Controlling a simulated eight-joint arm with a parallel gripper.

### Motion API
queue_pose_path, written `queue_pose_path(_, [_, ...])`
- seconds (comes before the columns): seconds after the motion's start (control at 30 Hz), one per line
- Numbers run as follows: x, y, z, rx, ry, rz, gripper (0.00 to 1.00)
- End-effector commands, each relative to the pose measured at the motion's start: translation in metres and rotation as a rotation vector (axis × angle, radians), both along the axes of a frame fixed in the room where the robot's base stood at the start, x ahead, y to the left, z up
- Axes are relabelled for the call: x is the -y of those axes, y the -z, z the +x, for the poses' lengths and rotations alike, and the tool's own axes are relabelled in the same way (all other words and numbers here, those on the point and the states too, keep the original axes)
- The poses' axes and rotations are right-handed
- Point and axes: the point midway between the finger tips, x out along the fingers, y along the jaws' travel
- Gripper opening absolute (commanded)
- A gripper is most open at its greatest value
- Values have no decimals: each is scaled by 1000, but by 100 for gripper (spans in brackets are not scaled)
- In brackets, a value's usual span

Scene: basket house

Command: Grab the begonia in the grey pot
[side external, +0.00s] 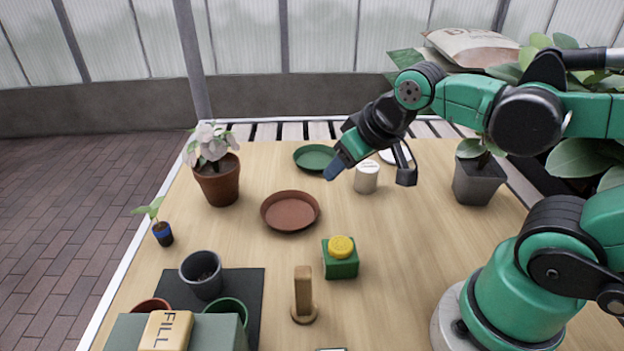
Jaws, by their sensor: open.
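A grey pot (478,184) stands on the right of the table, right of my gripper. Green leaves (472,148) show above it, but my arm hides most of the plant's top. My gripper (336,169) is open and empty, tilted down to the left above the table. It is well apart from the grey pot, near a white cylinder (366,177).
A terracotta pot with a pale-leaved plant (219,184), a brown saucer (290,212), a green saucer (314,157), a green block with a yellow button (340,260) and a wooden peg (303,291) stand around. An empty dark pot (202,275) stands on a black mat (248,286).

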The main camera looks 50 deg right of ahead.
Motion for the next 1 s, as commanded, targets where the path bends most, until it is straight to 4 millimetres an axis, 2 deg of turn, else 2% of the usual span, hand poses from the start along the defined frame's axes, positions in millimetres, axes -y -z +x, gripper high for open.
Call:
queue_pose_path(0.17, [56, 0, 13, -127, 336, -53, 41])
queue_pose_path(0.33, [125, 5, 16, -223, 777, -146, 41])
queue_pose_path(0.47, [176, 12, 10, -246, 1136, -243, 41])
queue_pose_path(0.6, [225, 24, -6, -216, 1529, -375, 41])
queue_pose_path(0.7, [253, 35, -23, -157, 1798, -490, 41])
queue_pose_path(0.8, [272, 45, -40, -78, 2022, -607, 41])
queue_pose_path(0.9, [282, 54, -53, -6, 2171, -697, 41])
queue_pose_path(1.0, [285, 58, -61, 41, 2250, -752, 41])
